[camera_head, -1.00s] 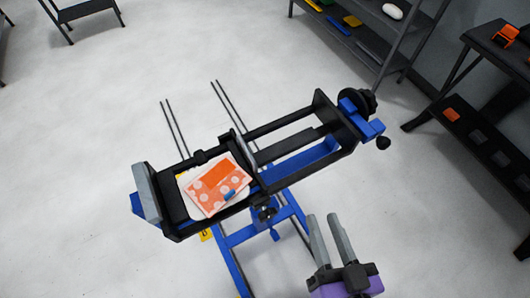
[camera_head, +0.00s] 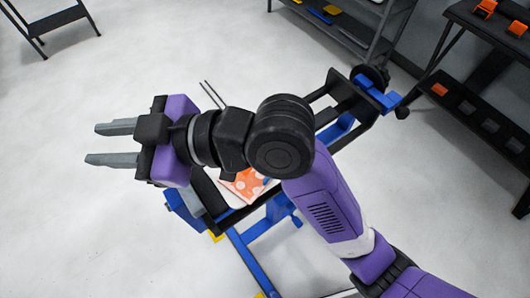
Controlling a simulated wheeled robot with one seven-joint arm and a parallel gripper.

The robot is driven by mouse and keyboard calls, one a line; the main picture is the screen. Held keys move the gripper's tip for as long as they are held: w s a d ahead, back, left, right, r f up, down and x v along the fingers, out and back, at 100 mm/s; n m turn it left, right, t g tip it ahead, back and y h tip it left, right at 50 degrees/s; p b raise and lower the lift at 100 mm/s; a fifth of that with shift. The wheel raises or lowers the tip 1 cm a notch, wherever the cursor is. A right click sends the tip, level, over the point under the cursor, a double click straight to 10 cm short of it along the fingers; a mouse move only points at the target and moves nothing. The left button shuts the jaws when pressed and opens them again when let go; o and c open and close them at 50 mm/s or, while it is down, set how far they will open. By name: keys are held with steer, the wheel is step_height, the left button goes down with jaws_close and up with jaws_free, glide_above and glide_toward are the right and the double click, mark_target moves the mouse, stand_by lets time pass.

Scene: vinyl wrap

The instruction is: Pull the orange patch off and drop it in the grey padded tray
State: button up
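The orange patch (camera_head: 243,183), an orange sheet with pale dots, lies on a white piece in the black and blue clamp stand. Most of it is hidden behind my arm, and a bit of its blue tab (camera_head: 266,181) shows at its right. My gripper (camera_head: 88,144) is at the left, beyond the stand's left end, pointing left. Its two grey fingers are apart with nothing between them. I cannot make out a grey padded tray in this view.
The clamp stand (camera_head: 340,128) stretches to the upper right under my arm. A shelf with blue and yellow items (camera_head: 323,14) stands at the back. A dark rack (camera_head: 472,62) with orange and grey pieces is at the right.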

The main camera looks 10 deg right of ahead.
steer(key=d+f+n+g+h, duration=0.1)
steer(key=d+f+n+h, duration=0.1)
steer(key=s+d+f+n+g+h, duration=0.1)
steer(key=d+f+n+h, duration=0.2)
steer(key=s+d+f+n+g+h+b, duration=0.1)
steer(key=d+f+n+g+h, duration=0.1)
steer(key=f, duration=0.1)
steer(key=shift+d+h, duration=0.25)
steer(key=shift+h, duration=0.05)
steer(key=d+f+n+h, duration=0.2)
steer(key=d+h, duration=0.2)
steer(key=d, duration=0.3)
steer(key=g+h, duration=0.1)
steer(key=h, duration=0.2)
glide_above(268, 176)
steer(key=shift+a+f+b, duration=0.15)
steer(key=shift+f+b, duration=0.25)
steer(key=shift+f, duration=3.8)
jaws_close()
